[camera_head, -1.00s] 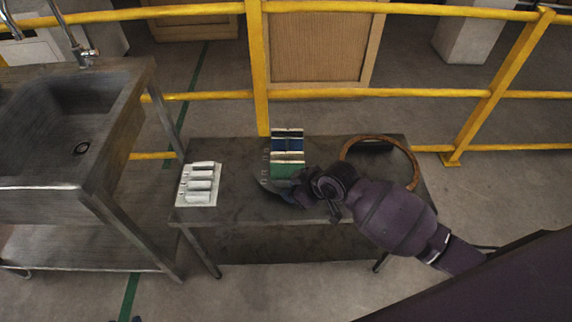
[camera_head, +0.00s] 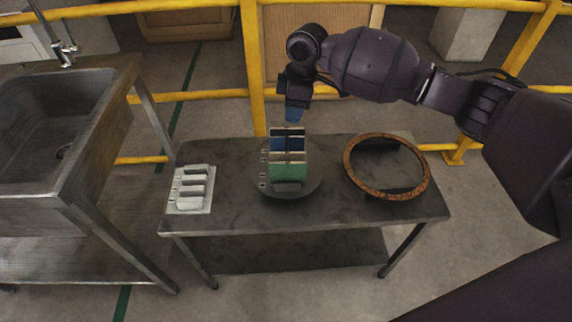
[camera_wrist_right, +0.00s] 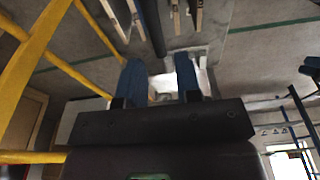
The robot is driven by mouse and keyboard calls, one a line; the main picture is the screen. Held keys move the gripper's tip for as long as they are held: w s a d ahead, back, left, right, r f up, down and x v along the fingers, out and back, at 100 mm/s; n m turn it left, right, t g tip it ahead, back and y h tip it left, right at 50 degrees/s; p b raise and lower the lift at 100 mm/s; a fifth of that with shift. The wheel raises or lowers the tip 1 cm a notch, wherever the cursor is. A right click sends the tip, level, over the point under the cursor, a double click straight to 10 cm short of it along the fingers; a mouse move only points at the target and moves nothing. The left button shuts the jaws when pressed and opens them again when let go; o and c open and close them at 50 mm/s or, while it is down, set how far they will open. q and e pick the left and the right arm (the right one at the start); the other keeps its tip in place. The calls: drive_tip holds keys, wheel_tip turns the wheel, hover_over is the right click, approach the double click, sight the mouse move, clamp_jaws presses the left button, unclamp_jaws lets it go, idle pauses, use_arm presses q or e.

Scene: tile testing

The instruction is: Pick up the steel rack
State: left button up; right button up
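The steel rack (camera_head: 264,169) stands on a round dark base on the low metal table, with blue and green panels in it. Its left edge shows a row of small pale tabs. My right gripper (camera_head: 295,114) is raised just above and behind the rack in the head view, its blue fingers pointing down, apart from it as far as I can tell. The right wrist view shows the two blue fingers (camera_wrist_right: 160,80) spread with nothing held between them. Pale-edged pieces at the top of that view are hard to identify. My left gripper is not in view.
On the table (camera_head: 235,215), a pale tray (camera_head: 205,204) with several grey-white blocks lies left of the rack, and a brown ring (camera_head: 422,184) lies right. A metal sink (camera_head: 100,130) stands at left. A yellow railing (camera_head: 252,90) runs behind the table.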

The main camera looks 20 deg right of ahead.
sight(286, 133)
drive_tip(key=shift+w+d+r, duration=0.1)
drive_tip(key=shift+f, duration=0.2)
drive_tip(key=f+b, duration=0.1)
drive_tip(key=f, duration=0.2)
drive_tip(key=a+f+b, duration=0.1)
drive_tip(key=f, duration=0.2)
drive_tip(key=f+b, duration=0.1)
drive_tip(key=f, duration=0.2)
drive_tip(key=shift+w+a+f, duration=0.2)
drive_tip(key=shift+w+f, duration=0.1)
drive_tip(key=shift+w, duration=0.1)
drive_tip(key=shift+f, duration=0.3)
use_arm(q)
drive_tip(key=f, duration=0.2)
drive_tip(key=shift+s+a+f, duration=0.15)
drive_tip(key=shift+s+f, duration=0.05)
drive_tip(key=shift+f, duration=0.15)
use_arm(e)
drive_tip(key=shift+r, duration=0.15)
clamp_jaws()
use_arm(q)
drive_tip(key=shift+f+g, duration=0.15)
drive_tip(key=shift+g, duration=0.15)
use_arm(e)
drive_tip(key=shift+w+r, duration=0.1)
drive_tip(key=shift+w, duration=0.05)
